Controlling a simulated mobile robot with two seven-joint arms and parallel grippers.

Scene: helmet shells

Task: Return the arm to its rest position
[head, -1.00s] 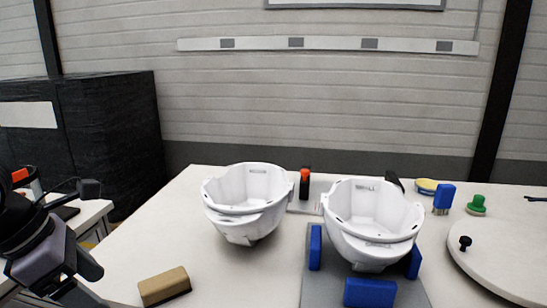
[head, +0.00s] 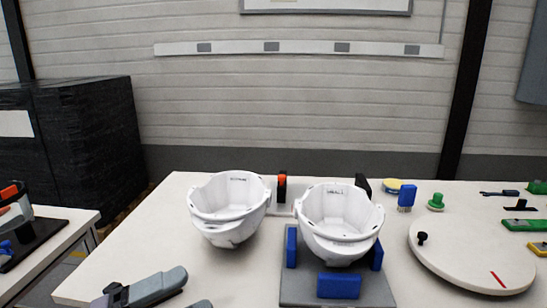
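A grey, rounded part that looks like my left gripper (head: 150,288) shows at the bottom left, low over the table's front left corner. A second grey tip shows at the bottom edge beside it. The rest is cut off by the frame, so its opening and any grasp cannot be made out. My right gripper is not in view. One white helmet shell (head: 229,207) stands on the left part of the table. Another white helmet shell (head: 338,220) sits in a grey fixture (head: 300,286) with blue blocks (head: 339,286).
The white table (head: 105,270) has a round turntable (head: 470,265) at right. Behind are an orange-topped black item (head: 282,187), a blue brush-like item (head: 406,197) and a green knob (head: 436,201). A side table (head: 60,245) stands at left, before a black-wrapped stack (head: 75,150).

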